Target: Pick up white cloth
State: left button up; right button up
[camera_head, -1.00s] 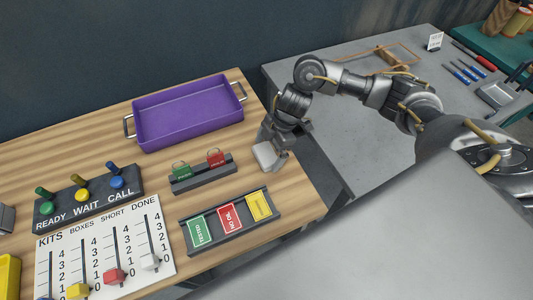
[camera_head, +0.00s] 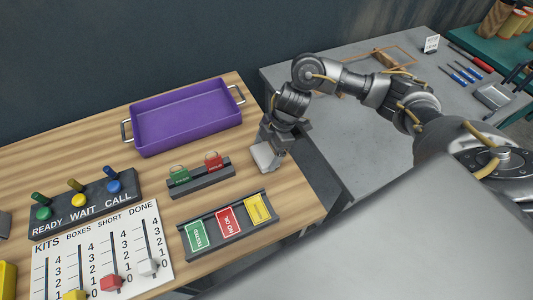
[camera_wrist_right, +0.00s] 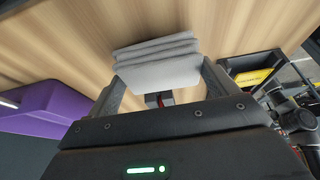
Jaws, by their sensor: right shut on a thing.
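The white cloth (camera_head: 265,157) is a folded, light grey-white stack at the right edge of the wooden table. My right gripper (camera_head: 275,147) reaches down over it from the right arm. In the right wrist view the folded cloth (camera_wrist_right: 158,62) sits between the fingertips of my right gripper (camera_wrist_right: 163,84), its layers flat together, with the wood surface behind it. The gripper is shut on the cloth. I cannot tell whether the cloth touches the table. My left gripper is not in view.
A purple tray (camera_head: 187,121) stands at the back of the table. A tag holder (camera_head: 202,181) and a card rack (camera_head: 233,232) are left of and below the cloth. A button panel (camera_head: 87,203) and a slider board (camera_head: 103,255) lie at left. A grey table (camera_head: 375,135) stands across a gap.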

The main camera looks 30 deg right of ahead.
jog(key=shift+w+r+b, duration=0.1)
jog(key=shift+r+b, duration=0.2)
jog(key=shift+r, duration=0.5)
jog(key=s+r+p, duration=0.6)
jog(key=s+r, duration=0.4)
jog(key=s, duration=0.4)
jog(key=shift+d, duration=0.3)
jog(key=shift+s, duration=0.1)
